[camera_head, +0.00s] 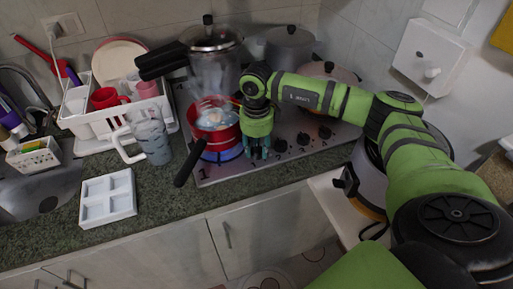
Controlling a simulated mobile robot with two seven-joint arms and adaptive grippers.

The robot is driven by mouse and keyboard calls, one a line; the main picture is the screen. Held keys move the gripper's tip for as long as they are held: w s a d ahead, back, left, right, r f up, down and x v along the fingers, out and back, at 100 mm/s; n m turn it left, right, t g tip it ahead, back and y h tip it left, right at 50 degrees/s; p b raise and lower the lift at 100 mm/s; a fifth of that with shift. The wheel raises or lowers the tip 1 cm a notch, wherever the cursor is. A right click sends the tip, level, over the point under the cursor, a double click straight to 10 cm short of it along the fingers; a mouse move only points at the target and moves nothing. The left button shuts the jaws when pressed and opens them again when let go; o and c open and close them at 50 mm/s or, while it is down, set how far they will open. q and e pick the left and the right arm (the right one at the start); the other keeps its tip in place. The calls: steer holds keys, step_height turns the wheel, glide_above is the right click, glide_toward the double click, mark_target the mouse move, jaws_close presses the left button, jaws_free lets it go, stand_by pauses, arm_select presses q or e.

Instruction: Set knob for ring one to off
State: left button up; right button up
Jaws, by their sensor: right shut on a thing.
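My right gripper (258,153) reaches down to the front strip of the cooktop (215,177), at the left end of the row of knobs. Its fingers are shut on a knob there, which they hide almost wholly, so its setting cannot be read. Three black knobs show to the right of the gripper: a near one (281,146), a middle one (303,139) and a far one (325,131). A red pot (217,139) with a black handle stands on the front left ring, with a blue glow (228,155) under it. My left gripper is not in view.
A pressure cooker (214,68) and a grey pot (290,46) stand behind. A glass pitcher (153,141), a white tray (108,197) and a dish rack (92,127) are at left. A large cooker (371,176) stands at right.

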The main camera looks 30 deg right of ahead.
mark_target(257, 148)
steer(key=n+b, duration=0.2)
steer(key=shift+f+n, duration=0.1)
steer(key=shift+n, duration=0.3)
steer(key=shift+n+b, duration=0.9)
steer(key=o, duration=1.1)
steer(key=shift+o, duration=0.2)
steer(key=shift+r, duration=0.2)
step_height(257, 148, up, 12)
